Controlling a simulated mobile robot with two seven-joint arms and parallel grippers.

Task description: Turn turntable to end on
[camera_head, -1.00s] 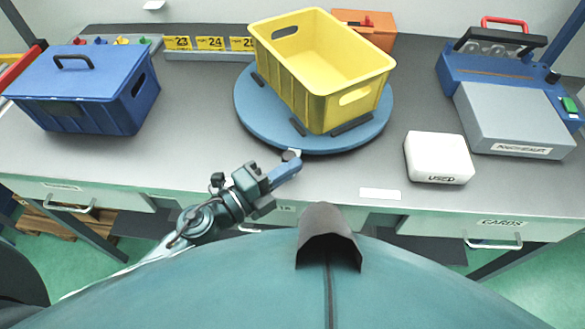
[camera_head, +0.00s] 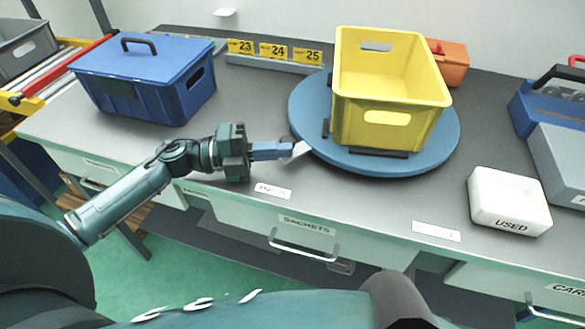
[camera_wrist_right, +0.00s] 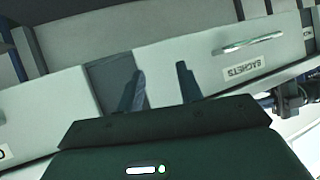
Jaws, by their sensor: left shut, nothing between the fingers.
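The turntable (camera_head: 300,112) is a round blue disc on the grey bench, with black blocks on it around the base of a yellow bin (camera_head: 388,95). One short end of the bin, with a handle slot, faces the bench front; the other faces the back. My left gripper (camera_head: 292,151) is shut and empty at the disc's front left rim. Its pale tip meets the rim in the picture; I cannot tell whether it touches. My right gripper (camera_wrist_right: 160,88) shows in the right wrist view with its fingers apart and empty, in front of the drawer fronts.
A blue lidded box (camera_head: 145,80) stands left of the turntable. A white "USED" tray (camera_head: 508,200) lies to the right, near a grey case (camera_head: 560,155). A strip with yellow number labels (camera_head: 273,52) and an orange box (camera_head: 452,62) are behind. The bench front edge has drawers below.

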